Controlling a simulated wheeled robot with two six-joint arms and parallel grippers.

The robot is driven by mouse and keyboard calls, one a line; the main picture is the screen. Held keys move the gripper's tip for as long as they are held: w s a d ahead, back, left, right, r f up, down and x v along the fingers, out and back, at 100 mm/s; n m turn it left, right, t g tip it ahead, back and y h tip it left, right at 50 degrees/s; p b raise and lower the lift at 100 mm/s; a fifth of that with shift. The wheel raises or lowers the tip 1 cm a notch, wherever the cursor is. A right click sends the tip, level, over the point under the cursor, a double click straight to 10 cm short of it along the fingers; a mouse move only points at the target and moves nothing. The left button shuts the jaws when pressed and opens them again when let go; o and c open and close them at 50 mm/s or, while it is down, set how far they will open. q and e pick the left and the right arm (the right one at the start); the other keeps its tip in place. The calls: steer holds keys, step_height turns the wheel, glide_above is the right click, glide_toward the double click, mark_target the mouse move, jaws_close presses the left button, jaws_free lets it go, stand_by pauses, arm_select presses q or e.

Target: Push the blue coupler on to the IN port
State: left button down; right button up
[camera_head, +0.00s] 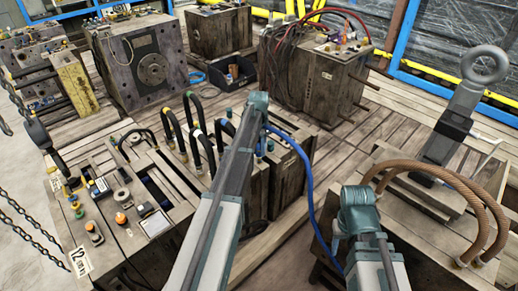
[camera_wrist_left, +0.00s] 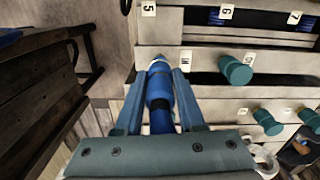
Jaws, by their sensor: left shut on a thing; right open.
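My left gripper (camera_wrist_left: 160,75) is shut on the blue coupler (camera_wrist_left: 159,92) in the left wrist view, with a finger on each side of it. The coupler's pale tip points at the edge of a mould plate, beside a small white label (camera_wrist_left: 185,60) that I cannot read surely. The IN port is not clearly visible; whether the tip touches it I cannot tell. In the head view my left gripper (camera_head: 258,103) is over the middle mould, and a blue hose (camera_head: 309,185) hangs from it. My right gripper (camera_head: 357,203) is open at the lower right.
Teal plugs (camera_wrist_left: 236,70) stick out of the mould face right of the coupler. A black hose loop (camera_wrist_left: 84,60) lies to its left. In the head view, black hoses (camera_head: 196,140) rise left of my left arm, and brown hoses (camera_head: 470,200) arch at right.

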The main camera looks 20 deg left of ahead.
mark_target(259, 154)
arm_select(q)
steer(key=shift+f+b, duration=1.5)
steer(key=shift+b, duration=0.05)
stand_by(2.1)
steer(key=shift+c, duration=2.2)
jaws_free()
step_height(259, 154, up, 14)
steer(key=p, duration=1.4)
steer(key=shift+f, duration=0.1)
